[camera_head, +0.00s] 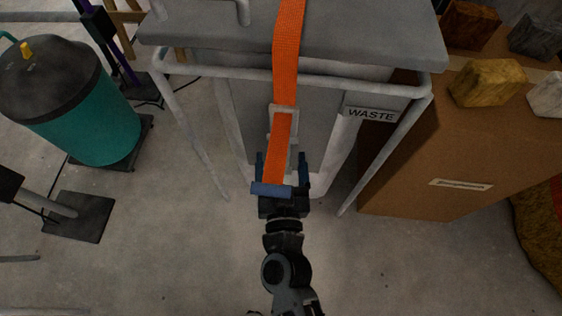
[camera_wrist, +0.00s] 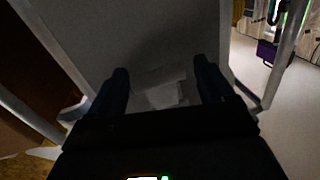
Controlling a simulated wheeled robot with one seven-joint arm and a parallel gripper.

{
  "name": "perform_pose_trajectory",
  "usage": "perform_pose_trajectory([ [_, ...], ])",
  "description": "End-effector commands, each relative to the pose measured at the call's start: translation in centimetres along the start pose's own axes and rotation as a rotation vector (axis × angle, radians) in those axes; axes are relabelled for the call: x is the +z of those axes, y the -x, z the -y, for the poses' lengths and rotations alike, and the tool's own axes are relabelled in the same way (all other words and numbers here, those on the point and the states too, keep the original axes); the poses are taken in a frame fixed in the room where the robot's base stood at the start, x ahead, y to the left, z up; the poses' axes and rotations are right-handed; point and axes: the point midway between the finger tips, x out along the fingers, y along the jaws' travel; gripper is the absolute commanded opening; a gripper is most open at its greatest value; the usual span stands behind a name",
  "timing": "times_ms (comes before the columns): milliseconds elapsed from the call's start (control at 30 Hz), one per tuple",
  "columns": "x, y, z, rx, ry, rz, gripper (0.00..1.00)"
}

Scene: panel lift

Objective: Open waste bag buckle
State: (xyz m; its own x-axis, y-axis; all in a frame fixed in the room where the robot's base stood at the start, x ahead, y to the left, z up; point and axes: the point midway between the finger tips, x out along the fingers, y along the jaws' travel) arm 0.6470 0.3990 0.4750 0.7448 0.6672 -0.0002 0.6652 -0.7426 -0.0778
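A grey waste bag (camera_head: 242,118) hangs in a pale tubular frame with a "WASTE" label (camera_head: 371,114). An orange strap (camera_head: 288,45) runs over its grey lid (camera_head: 200,32) and down the front through a pale rectangular buckle (camera_head: 283,108). A blue bar (camera_head: 272,189) is at the strap's lower end. My gripper (camera_head: 283,160) is below the buckle, with the strap end overlapping it in the head view; I cannot tell whether they touch. In the wrist view its fingers (camera_wrist: 162,82) are wide apart, facing the grey bag wall (camera_wrist: 150,40). The buckle and strap are not clear there.
A brown box (camera_head: 420,150) with rock-like blocks (camera_head: 487,82) on top stands close on the right. A teal drum (camera_head: 90,120) with a dark lid stands at the left. The frame's legs (camera_head: 198,140) flank the bag. The floor (camera_head: 160,260) in front is largely clear.

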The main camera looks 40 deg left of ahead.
Motion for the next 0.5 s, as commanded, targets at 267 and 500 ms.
perform_pose_trajectory([
  [267,0.0,0.02,0.0,0.0,0.0,0.0,0.54],
  [500,0.0,0.03,-0.01,0.0,0.0,0.0,0.31],
])
